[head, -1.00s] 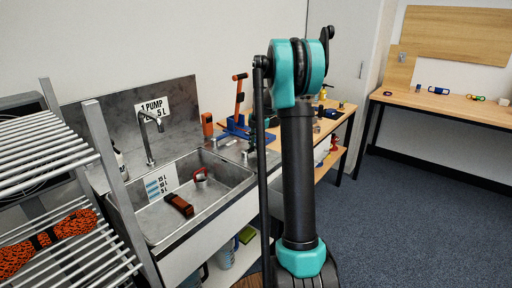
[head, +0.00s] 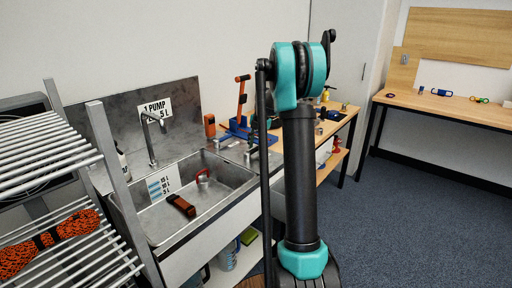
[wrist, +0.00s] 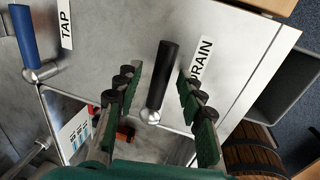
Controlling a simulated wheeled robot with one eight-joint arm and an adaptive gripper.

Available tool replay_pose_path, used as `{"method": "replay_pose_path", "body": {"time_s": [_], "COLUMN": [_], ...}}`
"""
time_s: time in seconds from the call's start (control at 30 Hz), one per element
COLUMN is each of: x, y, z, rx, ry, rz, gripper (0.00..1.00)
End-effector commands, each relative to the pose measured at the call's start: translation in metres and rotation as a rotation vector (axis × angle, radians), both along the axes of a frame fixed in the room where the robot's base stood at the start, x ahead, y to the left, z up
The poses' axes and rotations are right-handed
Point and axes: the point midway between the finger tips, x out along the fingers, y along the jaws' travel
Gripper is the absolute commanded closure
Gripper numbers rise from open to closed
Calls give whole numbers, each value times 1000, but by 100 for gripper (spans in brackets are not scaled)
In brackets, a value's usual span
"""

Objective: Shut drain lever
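The drain lever is a black handle (wrist: 168,72) on a silver ball-shaped base, beside the label reading DRAIN (wrist: 201,58) in the wrist view. My gripper (wrist: 157,86) is open, with its green, dark-padded fingers on either side of the lever. Gaps show between the handle and both fingers, so it looks ungripped. The handle points toward the top of the wrist view, leaning slightly right. In the head view my arm covers much of the lever's area, and I cannot make out the gripper clearly.
A blue tap lever (wrist: 24,35) stands left of the drain lever near the TAP label (wrist: 65,22). A wooden barrel (wrist: 252,150) is at lower right. A metal rack (head: 115,165) stands left.

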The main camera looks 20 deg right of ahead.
Motion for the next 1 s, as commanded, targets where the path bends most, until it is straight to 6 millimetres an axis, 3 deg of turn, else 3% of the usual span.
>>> {"method": "replay_pose_path", "body": {"time_s": [0.37, 0.8, 1.0], "x": [-2, -15, -18], "y": [-1, -12, -14], "z": [10, 91, 112], "rx": [0, 0, 0], "ry": [1, 1, 0], "rz": [-1, -2, -1], "gripper": [61, 61, 61]}}
